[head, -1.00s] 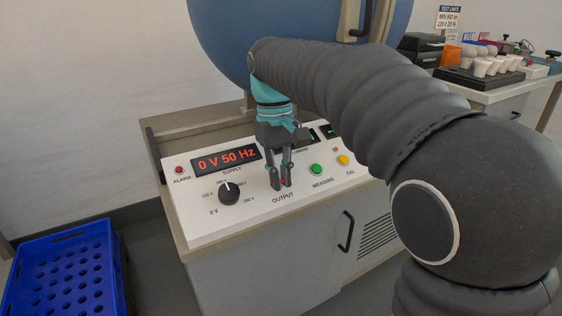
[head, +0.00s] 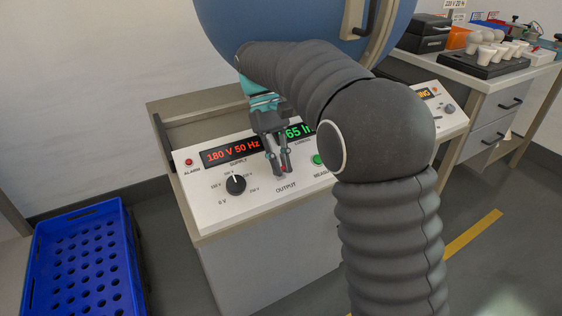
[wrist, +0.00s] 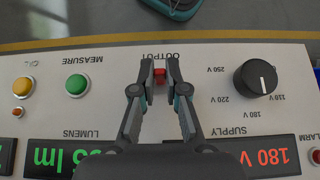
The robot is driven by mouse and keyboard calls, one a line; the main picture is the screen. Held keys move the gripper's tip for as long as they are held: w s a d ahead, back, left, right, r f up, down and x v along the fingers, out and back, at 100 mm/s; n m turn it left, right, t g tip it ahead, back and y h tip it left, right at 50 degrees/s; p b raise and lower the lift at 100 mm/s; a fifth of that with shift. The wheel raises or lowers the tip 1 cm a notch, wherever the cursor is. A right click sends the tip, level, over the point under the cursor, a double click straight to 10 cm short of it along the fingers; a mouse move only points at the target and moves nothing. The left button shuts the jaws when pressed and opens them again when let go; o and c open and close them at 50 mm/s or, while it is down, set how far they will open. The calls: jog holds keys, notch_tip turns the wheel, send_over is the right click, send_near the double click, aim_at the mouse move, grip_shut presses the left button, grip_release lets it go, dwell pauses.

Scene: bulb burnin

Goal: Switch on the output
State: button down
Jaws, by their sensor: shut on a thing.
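The sloped white control panel (head: 255,199) carries a red output switch (wrist: 159,75) beside the OUTPUT label. My gripper (head: 280,172) reaches down onto the panel from above. In the wrist view its fingertips (wrist: 159,88) are closed around the red switch, which shows between them. The supply display (head: 232,151) reads 180 V 50 Hz in red. The green lumens display (head: 298,131) is lit and partly hidden by my gripper. The black supply knob (head: 236,185) is left of my gripper.
A green measure button (wrist: 76,84) and a yellow cal button (wrist: 23,87) sit on the same panel. A red alarm lamp (head: 188,162) is at its left. A blue crate (head: 84,262) stands on the floor at left. A large blue sphere (head: 300,30) is behind the panel.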

jog(key=c, duration=1.2)
grip_release()
jog(key=shift+s, duration=0.1)
jog(key=shift+s+d+f+t+y+b, duration=0.2)
jog(key=shift+t+y+b, duration=0.1)
jog(key=shift+t+b, duration=0.25)
jog(key=shift+s+d+f+t+y+b, duration=0.1)
jog(key=shift+f+t+y+b, duration=0.25)
jog(key=shift+t+b, duration=0.55)
jog(key=b, duration=0.3)
jog(key=t+y+b, duration=0.1)
jog(key=b, duration=0.3)
jog(key=shift+s+d+f+t+y, duration=0.1)
jog(key=shift+s+d+t+y, duration=0.05)
jog(key=shift+s+t+y, duration=0.15)
jog(key=b, duration=0.3)
jog(key=shift+s+t, duration=0.1)
jog(key=shift+t, duration=0.15)
